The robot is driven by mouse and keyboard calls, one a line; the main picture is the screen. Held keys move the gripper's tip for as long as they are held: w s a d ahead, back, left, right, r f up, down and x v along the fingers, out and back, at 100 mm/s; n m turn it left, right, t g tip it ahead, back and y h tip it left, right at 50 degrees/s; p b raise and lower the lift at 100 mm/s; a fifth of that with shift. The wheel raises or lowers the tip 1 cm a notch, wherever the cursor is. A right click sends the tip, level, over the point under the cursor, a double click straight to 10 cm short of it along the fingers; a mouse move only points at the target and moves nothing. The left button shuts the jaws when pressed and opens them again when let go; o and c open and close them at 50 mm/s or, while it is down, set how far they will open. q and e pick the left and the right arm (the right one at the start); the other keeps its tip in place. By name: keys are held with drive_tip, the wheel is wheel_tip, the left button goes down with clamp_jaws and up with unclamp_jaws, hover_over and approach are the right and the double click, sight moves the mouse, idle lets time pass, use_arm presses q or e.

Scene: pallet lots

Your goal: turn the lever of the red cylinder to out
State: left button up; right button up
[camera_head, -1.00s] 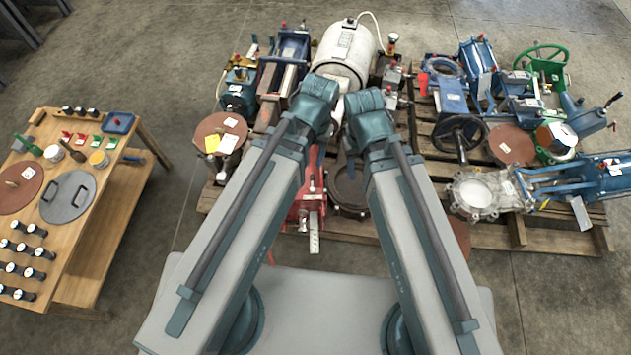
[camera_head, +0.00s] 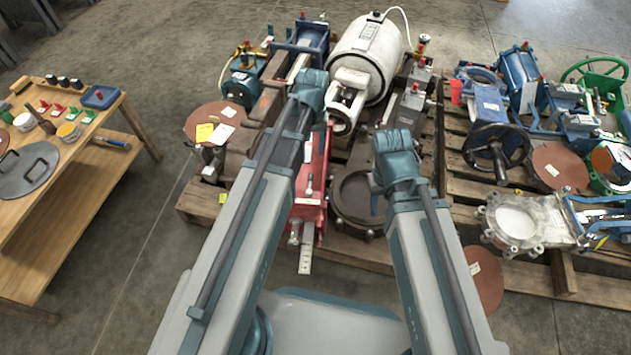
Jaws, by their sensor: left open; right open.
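The red cylinder (camera_head: 316,205) lies on the pallet, between my two arms. My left forearm hides part of its left side. A small silver part (camera_head: 308,184), possibly the lever, stands on top of it; its setting is too small to read. A metal strip with holes (camera_head: 305,259) sticks out at its near end. My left arm's wrist is above and beyond the red cylinder, near the white tank; my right arm's wrist is to its right. No fingers of either gripper show; the jaws are hidden behind the wrists or out of sight.
The white tank (camera_head: 368,48) stands behind the red cylinder. A dark round flange (camera_head: 353,198) is close on its right, and a brown disc with labels (camera_head: 213,122) lies left. The pallet (camera_head: 375,254) is crowded. A wooden table (camera_head: 75,190) stands at left; floor between is clear.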

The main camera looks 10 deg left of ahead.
sight(311, 177)
use_arm(q)
drive_tip(key=shift+w+f, duration=0.1)
drive_tip(key=shift+f, duration=0.05)
wheel_tip(311, 177, down, 14)
drive_tip(key=b, duration=1.3)
drive_tip(key=shift+a+b, duration=0.15)
drive_tip(key=shift+b, duration=0.25)
drive_tip(key=shift+c, duration=0.3)
clamp_jaws()
idle(0.3)
